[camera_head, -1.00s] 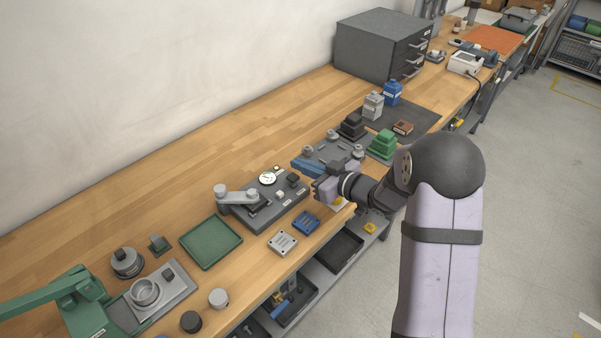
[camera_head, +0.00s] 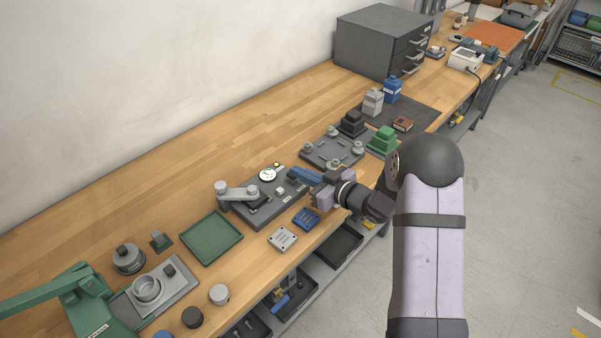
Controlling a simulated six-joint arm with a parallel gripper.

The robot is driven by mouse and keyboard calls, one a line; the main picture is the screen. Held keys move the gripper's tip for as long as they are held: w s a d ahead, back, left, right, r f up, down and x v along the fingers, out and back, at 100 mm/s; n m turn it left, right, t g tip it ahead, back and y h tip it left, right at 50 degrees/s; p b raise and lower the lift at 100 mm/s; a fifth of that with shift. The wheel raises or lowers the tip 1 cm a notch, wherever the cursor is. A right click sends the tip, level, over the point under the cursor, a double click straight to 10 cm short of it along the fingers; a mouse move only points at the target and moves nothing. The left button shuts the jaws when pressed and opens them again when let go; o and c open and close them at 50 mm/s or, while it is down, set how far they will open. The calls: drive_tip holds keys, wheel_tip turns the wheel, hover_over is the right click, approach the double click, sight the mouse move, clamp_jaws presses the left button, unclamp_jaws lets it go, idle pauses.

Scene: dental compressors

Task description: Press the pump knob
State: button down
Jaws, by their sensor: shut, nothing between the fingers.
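A dark grey fixture (camera_head: 262,210) with a round white dial gauge (camera_head: 268,174) sits on the bench left of my gripper. A small pale knob (camera_head: 280,190) and a small black knob (camera_head: 292,177) stand on its right part. I cannot tell for sure which one is the pump knob. My gripper (camera_head: 298,171) has blue fingers, is shut and empty, and points left over the fixture's right end, by the black knob. Whether it touches the knob cannot be seen. A grey lever arm (camera_head: 236,193) spans the fixture's left end.
A blue block (camera_head: 306,217) and a light grey block (camera_head: 282,238) lie in front of the fixture. A green tray (camera_head: 211,239) is to its left. A grey plate with round posts (camera_head: 333,150) and a green stepped block (camera_head: 383,141) stand behind my gripper. Bench behind the fixture is clear.

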sight(301, 188)
drive_tip(key=shift+s+f+b, duration=0.1)
drive_tip(key=shift+f+b, duration=0.35)
drive_tip(key=shift+f, duration=0.55)
drive_tip(key=shift+r+p, duration=0.55)
drive_tip(key=shift+r, duration=0.05)
wheel_tip(301, 188, up, 4)
drive_tip(key=p, duration=0.3)
drive_tip(key=b+v, duration=0.3)
drive_tip(key=v, duration=0.6)
drive_tip(key=shift+s+d, duration=0.25)
drive_tip(key=shift+d, duration=0.05)
drive_tip(key=shift+w+d+f, duration=0.1)
